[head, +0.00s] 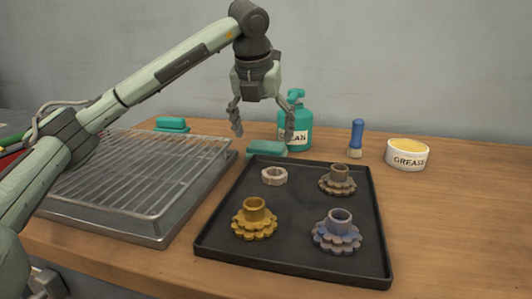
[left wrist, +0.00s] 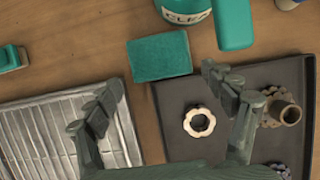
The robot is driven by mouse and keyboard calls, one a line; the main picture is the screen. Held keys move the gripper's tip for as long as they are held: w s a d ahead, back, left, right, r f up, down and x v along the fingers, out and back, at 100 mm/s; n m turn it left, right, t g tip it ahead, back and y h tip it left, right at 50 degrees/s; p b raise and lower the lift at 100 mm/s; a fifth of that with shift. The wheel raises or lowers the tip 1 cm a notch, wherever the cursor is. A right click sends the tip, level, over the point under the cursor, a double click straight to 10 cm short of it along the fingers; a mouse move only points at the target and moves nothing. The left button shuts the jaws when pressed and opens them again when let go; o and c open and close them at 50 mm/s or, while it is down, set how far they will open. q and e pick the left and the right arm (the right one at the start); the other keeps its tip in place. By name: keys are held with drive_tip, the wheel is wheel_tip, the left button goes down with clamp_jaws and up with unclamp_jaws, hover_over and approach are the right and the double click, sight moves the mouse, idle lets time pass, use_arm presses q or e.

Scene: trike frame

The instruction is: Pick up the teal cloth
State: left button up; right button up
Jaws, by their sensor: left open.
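The teal cloth (head: 267,148) is a small flat folded piece lying on the wooden table at the back edge of the black tray. In the left wrist view the cloth (left wrist: 160,57) shows whole as a teal rectangle, just beyond my fingertips. My left gripper (head: 258,125) hangs with its fingers down above the cloth area, in front of the teal bottle. It is open and empty, and it appears apart from the cloth. The left wrist view shows its spread fingers (left wrist: 163,92). My right gripper is not in view.
The black tray (head: 222,222) holds several gears and a nut (head: 274,176). A teal cleaner bottle (head: 296,125) stands close behind the cloth. A wire rack (head: 130,165) is at left, with a teal block (head: 172,125) behind it. A blue brush (head: 356,138) and grease tub (head: 407,155) stand right.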

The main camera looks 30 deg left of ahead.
sight(267, 146)
use_arm(q)
drive_tip(key=f, duration=0.1)
drive_tip(key=w+f, duration=0.2)
drive_tip(key=shift+w+a+f, duration=0.15)
drive_tip(key=shift+w+a, duration=0.1)
drive_tip(key=shift+f, duration=0.2)
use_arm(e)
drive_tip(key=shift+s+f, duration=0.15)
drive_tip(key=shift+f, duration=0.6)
use_arm(q)
drive_tip(key=shift+c, duration=0.4)
drive_tip(key=c, duration=0.7)
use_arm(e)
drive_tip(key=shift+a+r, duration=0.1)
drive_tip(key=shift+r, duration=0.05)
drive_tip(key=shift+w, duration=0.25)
